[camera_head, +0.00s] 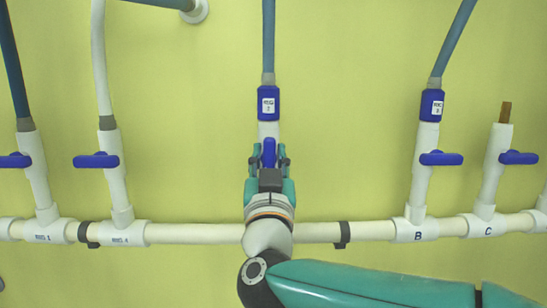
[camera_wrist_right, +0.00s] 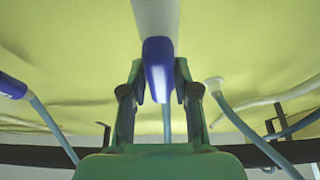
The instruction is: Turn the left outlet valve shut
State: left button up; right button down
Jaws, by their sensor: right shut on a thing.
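My right gripper (camera_head: 268,158) is shut on the blue valve handle (camera_head: 269,149) of the middle branch pipe. This handle stands upright, in line with its white pipe (camera_head: 268,129). In the right wrist view the blue handle (camera_wrist_right: 158,72) sits between the two fingers of the right gripper (camera_wrist_right: 160,92), with the white pipe (camera_wrist_right: 156,18) above it. The gripper hides the lower part of this valve and its joint to the header pipe. My left gripper is not in view.
A white header pipe (camera_head: 190,233) runs across the yellow wall. Other branches carry blue handles set crosswise: two at left (camera_head: 96,160) (camera_head: 15,160) and two at right (camera_head: 441,158) (camera_head: 518,157). A blue hose (camera_head: 268,40) rises above the middle branch. The wall between branches is clear.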

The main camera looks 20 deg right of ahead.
jog(key=shift+d, duration=0.15)
jog(key=shift+m+h+b, duration=0.3)
jog(key=shift+m+b, duration=0.1)
jog(key=shift+m, duration=0.3)
jog(key=m+g+h+b, duration=0.1)
jog(key=m, duration=0.3)
jog(key=shift+f+h+b, duration=0.15)
jog(key=shift+h+b, duration=0.2)
jog(key=shift+h, duration=0.05)
jog(key=m+g+h, duration=0.1)
jog(key=m, duration=0.1)
jog(key=shift+m+b, duration=0.3)
jog(key=m+g+h, duration=0.1)
jog(key=m, duration=0.2)
jog(key=shift+m, duration=0.4)
jog(key=m+g, duration=0.1)
jog(key=m, duration=0.1)
jog(key=m+g+h, duration=0.1)
jog(key=m, duration=0.2)
jog(key=shift+s+d+f+g, duration=0.1)
jog(key=shift+d+g, duration=0.05)
jog(key=shift+g, duration=0.15)
jog(key=m, duration=0.2)
jog(key=m+g, duration=0.1)
jog(key=m, duration=0.1)
jog(key=shift+f+g, duration=0.2)
jog(key=shift+g, duration=0.1)
jog(key=shift+f+m+y, duration=0.1)
jog(key=shift+m+y, duration=0.2)
jog(key=shift+m, duration=0.2)
